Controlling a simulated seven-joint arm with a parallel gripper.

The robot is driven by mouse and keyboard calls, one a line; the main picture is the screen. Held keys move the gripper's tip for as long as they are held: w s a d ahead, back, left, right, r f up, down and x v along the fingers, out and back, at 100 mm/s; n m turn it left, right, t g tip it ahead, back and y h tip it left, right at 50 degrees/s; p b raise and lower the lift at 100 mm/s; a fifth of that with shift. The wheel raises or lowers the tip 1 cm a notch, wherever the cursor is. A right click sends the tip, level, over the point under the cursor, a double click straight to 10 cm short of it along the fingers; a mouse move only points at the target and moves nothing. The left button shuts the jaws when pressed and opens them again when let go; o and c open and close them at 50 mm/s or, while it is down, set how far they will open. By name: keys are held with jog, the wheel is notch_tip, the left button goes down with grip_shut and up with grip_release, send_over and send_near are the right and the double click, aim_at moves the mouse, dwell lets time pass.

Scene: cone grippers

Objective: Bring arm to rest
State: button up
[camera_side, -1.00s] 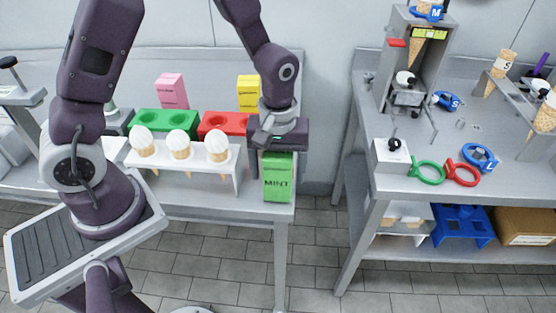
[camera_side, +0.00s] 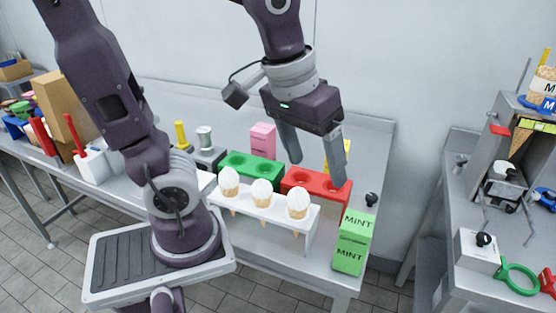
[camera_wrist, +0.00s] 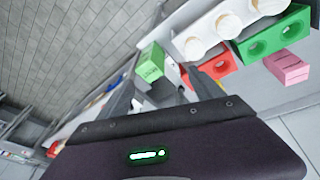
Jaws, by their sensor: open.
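My gripper (camera_side: 314,170) is open and empty, pointing down above the red block with holes (camera_side: 318,190). Its two fingers are spread wide, and no object is between them. The green MINT carton (camera_side: 351,245) stands upright at the table's front right corner, apart from the fingers. In the wrist view the carton (camera_wrist: 151,62) shows beyond the fingers.
A white rack (camera_side: 262,210) holding three white-topped cones stands in front of the green block (camera_side: 250,168). A pink carton (camera_side: 262,140) stands behind. A yellow carton is partly hidden by a finger. A second table (camera_side: 468,180) stands right across a gap.

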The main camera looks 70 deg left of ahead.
jog(key=s+a+m+t, duration=0.1)
jog(key=s+m+t, duration=0.1)
jog(key=s, duration=0.5)
jog(key=shift+a+r+m, duration=0.15)
jog(key=shift+r+m, duration=0.3)
jog(key=shift+m, duration=0.45)
jog(key=shift+s, duration=0.1)
